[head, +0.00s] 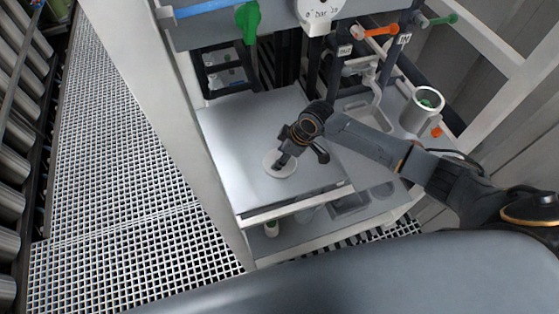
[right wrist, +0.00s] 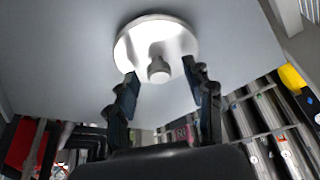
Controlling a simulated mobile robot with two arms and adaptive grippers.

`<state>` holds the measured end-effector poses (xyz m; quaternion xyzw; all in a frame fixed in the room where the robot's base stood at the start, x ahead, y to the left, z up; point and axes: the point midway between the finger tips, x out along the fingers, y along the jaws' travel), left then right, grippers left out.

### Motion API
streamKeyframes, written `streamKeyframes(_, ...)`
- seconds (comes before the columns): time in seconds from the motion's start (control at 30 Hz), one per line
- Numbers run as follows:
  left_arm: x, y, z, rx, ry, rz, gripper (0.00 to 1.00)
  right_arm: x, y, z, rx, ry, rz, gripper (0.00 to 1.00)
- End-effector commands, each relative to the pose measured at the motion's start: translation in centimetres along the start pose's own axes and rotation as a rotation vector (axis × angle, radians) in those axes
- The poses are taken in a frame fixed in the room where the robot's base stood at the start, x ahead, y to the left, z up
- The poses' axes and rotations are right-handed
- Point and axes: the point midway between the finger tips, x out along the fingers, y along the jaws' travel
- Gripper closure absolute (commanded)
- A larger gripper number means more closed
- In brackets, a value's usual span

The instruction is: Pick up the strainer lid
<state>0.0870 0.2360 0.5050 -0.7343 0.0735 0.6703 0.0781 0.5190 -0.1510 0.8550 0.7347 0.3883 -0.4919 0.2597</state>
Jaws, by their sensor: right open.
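The strainer lid is a round, pale metal disc (head: 279,164) lying on the grey worktop (head: 232,140) in the head view. In the right wrist view the lid (right wrist: 132,42) shows with a small round knob (right wrist: 158,70) at its middle. My right gripper (head: 301,159) is over the lid's right side and hides part of it. In the right wrist view its two open fingers (right wrist: 162,80) stand on either side of the knob, with gaps to it. Nothing is held. I do not see my left gripper.
A gauge (head: 318,12), a green valve handle (head: 248,20) and an orange handle (head: 381,31) hang at the back. The worktop around the lid is clear.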

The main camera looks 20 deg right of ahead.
Motion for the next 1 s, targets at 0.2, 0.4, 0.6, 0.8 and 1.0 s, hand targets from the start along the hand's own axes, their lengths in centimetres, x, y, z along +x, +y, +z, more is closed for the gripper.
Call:
streamKeyframes(0.2, 0.0, 0.0, 0.0, 0.000, 0.000, 0.000, 0.51, 0.0, 0.0, 0.0, 0.000, 0.000, 0.000, 0.58)
streamKeyframes(0.4, 0.0, 0.0, 0.0, 0.000, 0.000, 0.000, 0.51, 0.0, 0.0, 0.0, 0.000, 0.000, 0.000, 0.99)
streamKeyframes(0.6, 0.0, 0.0, 0.0, 0.000, 0.000, 0.000, 0.51, -0.1, 0.0, 0.0, 0.000, 0.002, 0.001, 1.00)
streamKeyframes(0.8, 0.2, 0.0, 0.0, 0.001, 0.000, 0.000, 0.51, -0.3, 0.1, -0.2, -0.001, 0.003, 0.002, 1.00)
streamKeyframes(1.0, 1.4, 0.1, 0.1, 0.001, 0.000, 0.000, 0.51, -2.1, 0.1, -1.0, -0.004, 0.006, 0.004, 1.00)
